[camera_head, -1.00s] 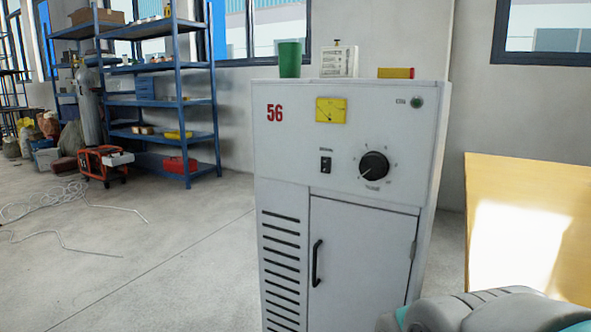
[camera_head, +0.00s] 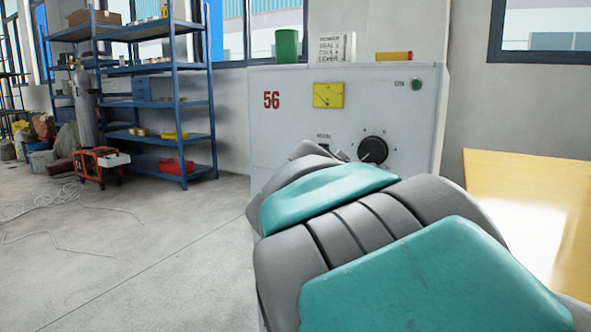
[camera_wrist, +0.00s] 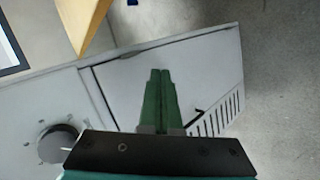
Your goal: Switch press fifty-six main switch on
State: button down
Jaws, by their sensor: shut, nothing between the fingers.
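The knob shows at the left of the wrist view (camera_wrist: 57,143).
A green cup (camera_head: 286,46), a white sign (camera_head: 336,47) and a red-yellow block (camera_head: 394,56) stand on the cabinet. A wooden table (camera_head: 530,190) is at the right. Blue shelves (camera_head: 150,103) stand at the back left.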

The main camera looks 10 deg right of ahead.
jog(key=w+a+r+n+t+h+b, duration=0.1)
jog(key=w+a+r+n+t, duration=0.4)
jog(key=w+a+r, duration=0.7)
jog(key=a+r+t+b, duration=0.1)
jog(key=a+r+t, duration=0.1)
jog(key=a, duration=0.2)
jog(key=shift+w+a+n+h, duration=0.15)
jog(key=shift+w+n+h, duration=0.1)
jog(key=shift+n+h, duration=0.05)
jog(key=shift+f, duration=0.1)
jog(key=b+x, duration=0.1)
jog(key=x, duration=1.3)
jog(key=shift+w, duration=0.1)
